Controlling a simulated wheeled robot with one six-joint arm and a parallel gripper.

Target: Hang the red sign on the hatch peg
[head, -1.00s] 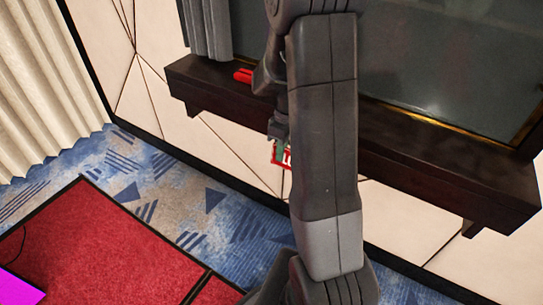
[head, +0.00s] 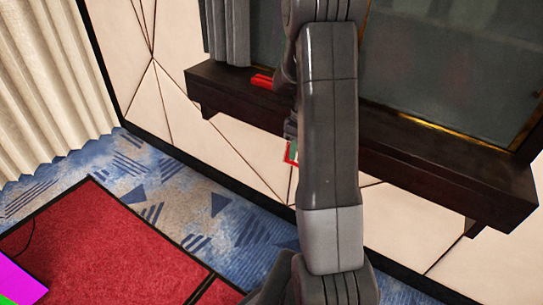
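The red sign (head: 287,153) shows only as a small sliver with a red edge and a pale part, below the dark shelf and left of my forearm. My arm hides most of it. My gripper (head: 291,135) points down just above the sign and is mostly behind my arm. The sign hangs at its tip, so it looks shut on it, though the fingers are barely visible. I cannot make out a hatch peg in this view.
A dark wooden shelf (head: 440,173) runs along the panelled wall under a large dark screen (head: 440,70). A red object (head: 262,81) lies on the shelf left of my arm. A red mat (head: 110,245) and open patterned carpet (head: 150,190) lie lower left.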

